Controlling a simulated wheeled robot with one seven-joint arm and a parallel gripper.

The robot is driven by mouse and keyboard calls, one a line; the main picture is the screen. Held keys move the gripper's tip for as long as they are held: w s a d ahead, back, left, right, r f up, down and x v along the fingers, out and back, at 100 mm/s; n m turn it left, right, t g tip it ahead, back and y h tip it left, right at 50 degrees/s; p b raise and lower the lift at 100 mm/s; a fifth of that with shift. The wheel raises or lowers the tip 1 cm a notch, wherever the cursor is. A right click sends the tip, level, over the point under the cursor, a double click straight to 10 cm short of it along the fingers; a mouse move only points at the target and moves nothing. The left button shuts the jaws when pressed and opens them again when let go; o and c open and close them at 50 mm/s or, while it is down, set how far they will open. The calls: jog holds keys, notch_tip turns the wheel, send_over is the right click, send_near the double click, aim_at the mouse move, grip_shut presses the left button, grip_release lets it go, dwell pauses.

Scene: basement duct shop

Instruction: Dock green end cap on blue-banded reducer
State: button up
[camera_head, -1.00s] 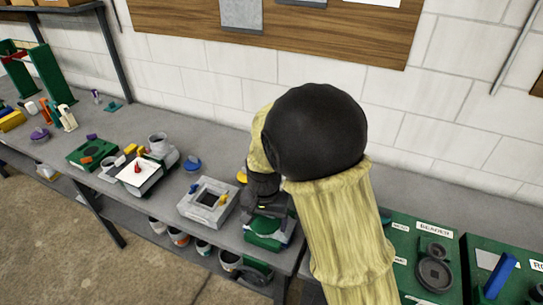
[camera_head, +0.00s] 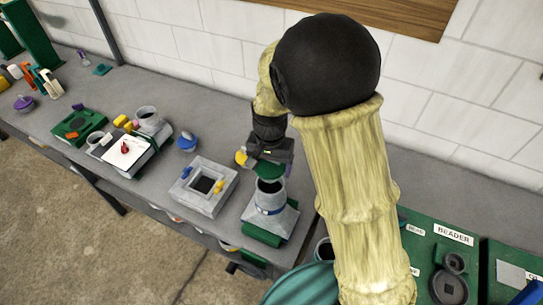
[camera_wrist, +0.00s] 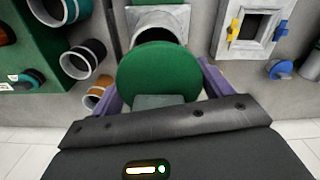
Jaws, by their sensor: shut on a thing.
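The grey reducer (camera_head: 270,198) with a blue band stands upright on a green base (camera_head: 262,235) near the bench's front edge, its open mouth facing up. My gripper (camera_head: 268,163) is shut on the green end cap (camera_head: 271,171), just above and behind the reducer's mouth in the head view. The cap looks apart from the rim, but the exact gap is hard to judge. In the wrist view the cap (camera_wrist: 158,72) is a round green disc between purple fingers. It covers part of the reducer (camera_wrist: 160,22); the blue band is not visible there.
A grey block with a square opening (camera_head: 190,204) and yellow and blue clips stands left of the reducer. A blue knobbed part (camera_head: 186,143) sits behind it. Green BEADER panels (camera_head: 425,252) lie to the right. Several pipe collars (camera_wrist: 82,60) show in the wrist view.

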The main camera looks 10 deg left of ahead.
aim_at(271, 188)
jog(key=shift+s+d+f, duration=0.1)
jog(key=shift+s+d, duration=0.05)
jog(key=shift+s, duration=0.15)
notch_tip(271, 188, down, 6)
jog(key=b, duration=0.5)
jog(key=shift+w+r, duration=0.15)
jog(key=shift+r, duration=0.05)
jog(key=shift+r, duration=0.1)
dwell(1.3)
jog(key=shift+f, duration=0.65)
dwell(0.4)
jog(key=o, duration=0.7)
jog(key=shift+o, duration=0.2)
